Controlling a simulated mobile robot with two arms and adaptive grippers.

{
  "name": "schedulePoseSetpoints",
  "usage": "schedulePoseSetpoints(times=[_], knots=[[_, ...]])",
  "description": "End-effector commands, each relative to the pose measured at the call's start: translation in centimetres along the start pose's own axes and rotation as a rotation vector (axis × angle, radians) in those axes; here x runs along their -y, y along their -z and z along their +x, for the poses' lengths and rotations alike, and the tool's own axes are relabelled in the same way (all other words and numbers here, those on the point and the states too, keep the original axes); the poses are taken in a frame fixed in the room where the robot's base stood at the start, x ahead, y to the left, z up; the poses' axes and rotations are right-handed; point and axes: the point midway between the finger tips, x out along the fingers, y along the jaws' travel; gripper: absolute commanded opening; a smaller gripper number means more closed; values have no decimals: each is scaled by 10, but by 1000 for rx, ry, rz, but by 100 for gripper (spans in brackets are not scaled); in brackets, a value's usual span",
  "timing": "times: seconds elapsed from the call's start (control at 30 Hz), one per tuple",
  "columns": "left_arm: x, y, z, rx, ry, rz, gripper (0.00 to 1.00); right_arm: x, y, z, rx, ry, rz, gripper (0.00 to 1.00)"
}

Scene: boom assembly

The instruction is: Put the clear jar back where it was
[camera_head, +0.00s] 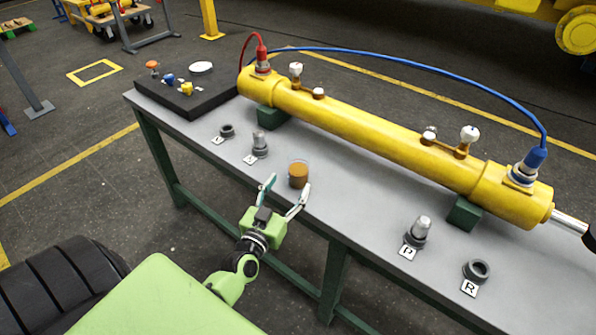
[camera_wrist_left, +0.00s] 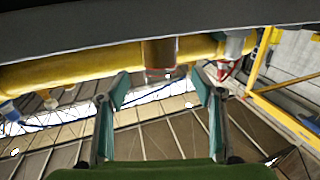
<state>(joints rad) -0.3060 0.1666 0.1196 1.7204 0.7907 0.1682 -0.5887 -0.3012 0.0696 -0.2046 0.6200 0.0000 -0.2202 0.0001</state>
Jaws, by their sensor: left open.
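The clear jar (camera_head: 299,174) stands upright on the grey bench top near its front edge, with amber-brown contents. My left gripper (camera_head: 287,189) is open at the front edge of the bench, its fingers pointing toward the jar. The jar is just beyond the fingertips and does not look gripped. In the left wrist view, which looks upside down, the jar (camera_wrist_left: 160,57) shows ahead of the gap between the two open fingers (camera_wrist_left: 164,92). My right gripper is not in view.
A yellow cylinder (camera_head: 375,133) with red and blue hoses lies along the bench (camera_head: 345,195) behind the jar. A black tray (camera_head: 190,100) with small parts is at the far left. Fittings and lettered tags (camera_head: 407,252) stand near the front edge on both sides.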

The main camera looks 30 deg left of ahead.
Motion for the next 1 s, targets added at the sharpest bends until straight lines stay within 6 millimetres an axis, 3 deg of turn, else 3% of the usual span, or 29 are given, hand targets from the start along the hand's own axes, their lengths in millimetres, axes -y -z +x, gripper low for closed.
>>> schedulePoseSetpoints(times=[0.1,0.37,0.63,0.93,0.97,1.0], knots=[[-1,0,20,1,-1,-1,61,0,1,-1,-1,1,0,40],[0,2,39,1,-2,0,61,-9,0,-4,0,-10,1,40],[2,5,77,2,-2,0,61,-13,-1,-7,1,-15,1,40],[2,4,83,3,-1,0,61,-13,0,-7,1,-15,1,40],[2,4,82,3,-1,0,58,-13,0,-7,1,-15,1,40],[2,4,82,3,-1,0,48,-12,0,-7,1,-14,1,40]])
